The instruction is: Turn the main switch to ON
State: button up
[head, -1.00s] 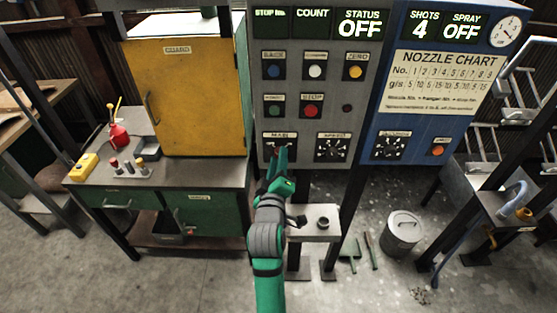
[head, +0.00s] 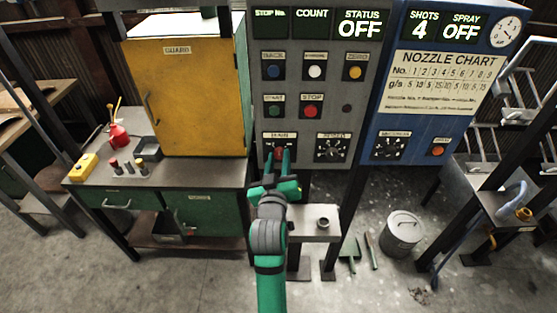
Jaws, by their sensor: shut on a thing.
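The main switch (head: 279,148) sits at the lower left of the grey control panel (head: 345,95), under a label that reads MAIN. My gripper (head: 280,154) reaches up in front of it. The status display (head: 360,23) reads OFF.
A second dial (head: 331,148) is just right of the main switch. Blue, white, yellow, green and red buttons are above. A small shelf (head: 315,224) stands below the panel. A green bench (head: 165,190) with a yellow cabinet (head: 195,95) is at left, and a blue panel (head: 430,100) at right.

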jog(key=m, duration=0.5)
jog(key=shift+d+r+y, duration=0.1)
jog(key=shift+r+y, duration=0.1)
jog(key=shift+y, duration=0.1)
jog(key=m, duration=0.4)
jog(key=shift+d+m+y, duration=0.1)
jog(key=shift+m+y, duration=0.2)
jog(key=shift+m, duration=0.1)
jog(key=o, duration=1.1)
jog(key=shift+c, duration=0.2)
jog(key=shift+f, duration=0.1)
jog(key=s+r, duration=0.1)
jog(key=s, duration=0.9)
jog(key=shift+s, duration=0.35)
jog(key=shift+f, duration=0.1)
